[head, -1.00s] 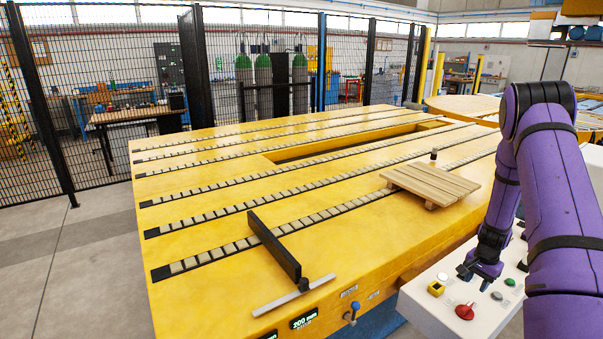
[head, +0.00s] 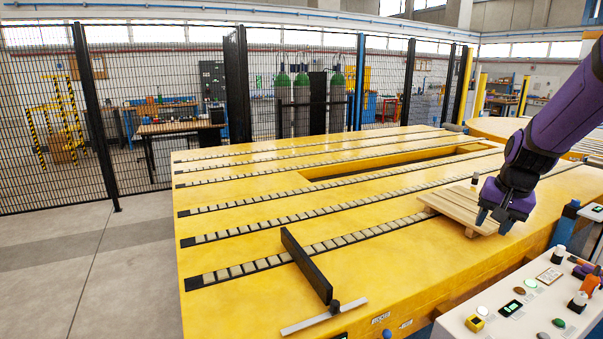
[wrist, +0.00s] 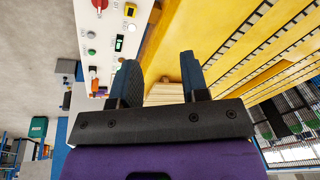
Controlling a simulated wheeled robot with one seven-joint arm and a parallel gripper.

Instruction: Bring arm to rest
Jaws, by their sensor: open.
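My purple arm reaches in from the right in the head view. My gripper (head: 494,217) hangs above the near right part of the yellow roller table (head: 235,260), in front of the wooden pallet (head: 462,203). In the wrist view my gripper (wrist: 162,78) shows two dark blue fingers spread apart with nothing between them. Part of the pallet (wrist: 164,95) shows behind the fingers there. The gripper hides the pallet's right end in the head view.
A white control panel (head: 483,330) with buttons and knobs stands at the lower right; it also shows in the wrist view (wrist: 110,25). A black stop bar (head: 306,265) stands on the table. Black mesh fencing (head: 165,110) runs behind. Floor at left is clear.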

